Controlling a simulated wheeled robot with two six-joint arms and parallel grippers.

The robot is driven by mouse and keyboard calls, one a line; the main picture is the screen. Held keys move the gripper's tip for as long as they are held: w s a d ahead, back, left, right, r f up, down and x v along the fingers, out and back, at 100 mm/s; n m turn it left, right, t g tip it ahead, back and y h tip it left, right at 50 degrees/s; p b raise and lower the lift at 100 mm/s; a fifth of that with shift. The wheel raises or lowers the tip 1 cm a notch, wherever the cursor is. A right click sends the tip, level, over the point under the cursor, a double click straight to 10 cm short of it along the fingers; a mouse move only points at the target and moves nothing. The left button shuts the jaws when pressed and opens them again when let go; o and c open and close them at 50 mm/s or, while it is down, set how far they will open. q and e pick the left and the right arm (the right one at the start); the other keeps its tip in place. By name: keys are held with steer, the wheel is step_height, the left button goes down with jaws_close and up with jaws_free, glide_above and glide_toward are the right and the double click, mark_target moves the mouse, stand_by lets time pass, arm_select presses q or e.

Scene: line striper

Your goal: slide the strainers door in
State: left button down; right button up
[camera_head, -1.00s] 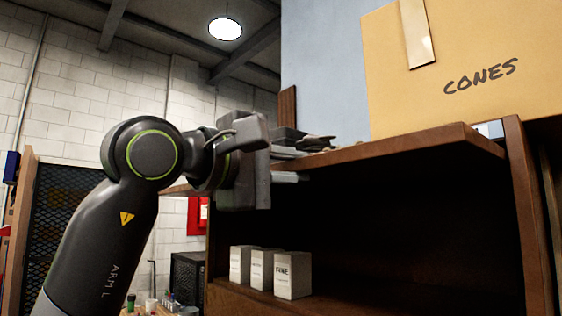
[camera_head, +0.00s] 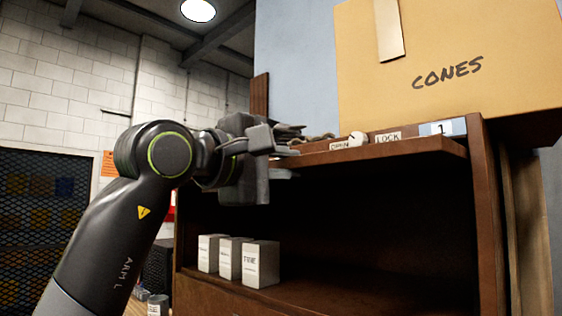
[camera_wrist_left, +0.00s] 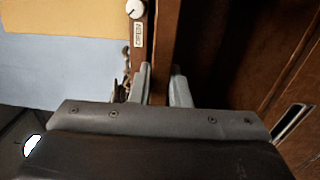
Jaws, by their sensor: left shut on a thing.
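The strainers door (camera_head: 400,153) is a brown panel lying roughly level at the top of the dark cabinet opening, its underside facing the shelf space. My left gripper (camera_head: 282,156) is shut on the door's outer edge near its left end. In the left wrist view the two fingers (camera_wrist_left: 161,86) straddle the brown door edge (camera_wrist_left: 168,40). A strip with a white knob (camera_head: 357,139), OPEN and LOCK labels and a tag marked 1 shows just above the door. The knob also shows in the left wrist view (camera_wrist_left: 135,9). My right gripper is out of view.
A cardboard box marked CONES (camera_head: 455,60) stands on top of the cabinet. Several small pale boxes (camera_head: 262,264) stand on the shelf below the door. The brown right side post (camera_head: 488,220) borders the opening. A mesh panel (camera_head: 40,210) is at the left.

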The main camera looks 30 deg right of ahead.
mark_target(310, 171)
arm_select(q)
steer(key=shift+d, duration=0.1)
steer(key=shift+w+d+r+p, duration=0.1)
steer(key=shift+w+d+p, duration=0.05)
steer(key=shift+d+p, duration=0.2)
steer(key=shift+p+x, duration=0.55)
steer(key=shift+x, duration=0.85)
steer(key=shift+p+x, duration=0.45)
steer(key=shift+x, duration=0.3)
steer(key=shift+w+d+f, duration=0.15)
steer(key=shift+d+f, duration=0.1)
steer(key=shift+d, duration=0.15)
